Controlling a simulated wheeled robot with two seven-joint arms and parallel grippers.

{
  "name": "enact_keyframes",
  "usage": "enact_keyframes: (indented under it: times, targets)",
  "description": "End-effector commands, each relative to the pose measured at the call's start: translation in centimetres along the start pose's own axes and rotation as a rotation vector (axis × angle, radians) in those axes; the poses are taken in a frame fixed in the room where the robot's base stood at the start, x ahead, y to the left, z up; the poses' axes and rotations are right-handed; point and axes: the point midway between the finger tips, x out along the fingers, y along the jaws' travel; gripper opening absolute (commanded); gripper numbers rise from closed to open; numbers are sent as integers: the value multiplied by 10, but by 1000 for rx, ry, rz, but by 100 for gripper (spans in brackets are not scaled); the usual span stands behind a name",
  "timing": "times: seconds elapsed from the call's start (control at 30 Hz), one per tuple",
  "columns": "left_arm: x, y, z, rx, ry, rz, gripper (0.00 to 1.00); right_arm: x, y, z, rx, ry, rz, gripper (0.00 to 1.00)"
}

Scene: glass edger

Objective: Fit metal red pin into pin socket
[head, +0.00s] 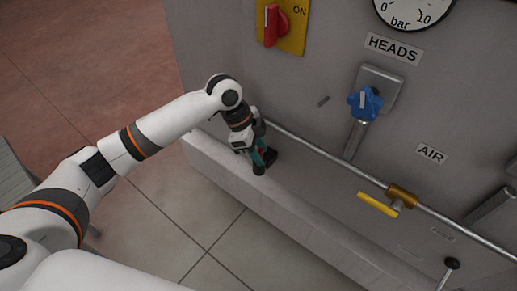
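My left gripper (264,163) points down at the grey panel's base, just above the pale ledge (300,226). Its dark fingertips and some teal parts show, with a small patch of red (264,149) between or behind them. This patch may be the red pin, but it is too small and too covered to be sure. I cannot tell whether the fingers are closed on it. I cannot make out the pin socket; the gripper may hide it. My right gripper is not in view.
A pipe (330,152) with a yellow-handled valve (379,205) runs right of the gripper. A black-knobbed lever (451,264) stands lower right.

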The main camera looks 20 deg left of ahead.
Motion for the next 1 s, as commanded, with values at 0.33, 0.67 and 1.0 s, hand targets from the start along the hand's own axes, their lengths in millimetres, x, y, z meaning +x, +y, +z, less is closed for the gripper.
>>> enact_keyframes:
  times: [0.33,0.67,1.0]
  targets:
    - [-8,1,0,-1,1,2,36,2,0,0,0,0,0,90]
    - [-73,1,1,0,-1,5,36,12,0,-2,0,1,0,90]
    - [-120,1,1,-1,0,1,36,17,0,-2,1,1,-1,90]
